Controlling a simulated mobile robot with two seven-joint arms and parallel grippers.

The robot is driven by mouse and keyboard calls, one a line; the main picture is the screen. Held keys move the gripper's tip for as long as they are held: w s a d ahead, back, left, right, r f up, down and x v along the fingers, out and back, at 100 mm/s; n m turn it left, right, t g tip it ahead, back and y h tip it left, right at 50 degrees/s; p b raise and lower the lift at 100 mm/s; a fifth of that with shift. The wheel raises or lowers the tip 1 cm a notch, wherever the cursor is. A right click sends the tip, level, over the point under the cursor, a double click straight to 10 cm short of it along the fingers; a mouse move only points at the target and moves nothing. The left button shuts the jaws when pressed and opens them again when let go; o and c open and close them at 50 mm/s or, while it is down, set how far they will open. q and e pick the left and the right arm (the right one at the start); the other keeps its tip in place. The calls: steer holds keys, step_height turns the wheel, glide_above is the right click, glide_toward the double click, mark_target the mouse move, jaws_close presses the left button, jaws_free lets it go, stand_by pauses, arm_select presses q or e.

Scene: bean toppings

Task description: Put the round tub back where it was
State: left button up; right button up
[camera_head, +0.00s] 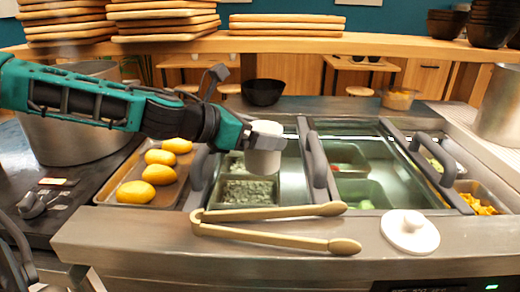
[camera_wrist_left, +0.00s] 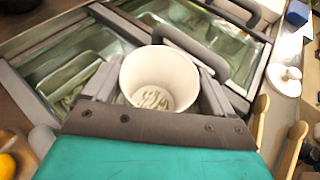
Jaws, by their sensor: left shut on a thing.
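The round white tub (camera_head: 264,158) is held by my left gripper (camera_head: 254,134), over the left part of the steel counter with sunken pans. In the left wrist view the tub (camera_wrist_left: 160,78) sits between the two fingers of my left gripper (camera_wrist_left: 158,95). Its mouth is open, and a few pale bean-like bits lie on its bottom. In the head view the tub looks upright and hides part of the pan behind it. A round white lid with a knob (camera_head: 410,230) lies on the front steel ledge. My right gripper is not in view.
Wooden tongs (camera_head: 270,212) lie on the front ledge (camera_head: 130,232). Glass covers with grey handles (camera_head: 318,160) span the pans. A tray with several yellow buns (camera_head: 145,192) and a large steel pot (camera_head: 75,135) are at left. A black bowl (camera_head: 263,92) stands behind.

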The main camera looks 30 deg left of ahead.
arm_select(q)
steer(key=shift+f+b, duration=0.3)
steer(key=shift+f, duration=1.15)
steer(key=shift+f, duration=0.25)
steer(key=o, duration=1.1)
steer(key=shift+r, duration=0.1)
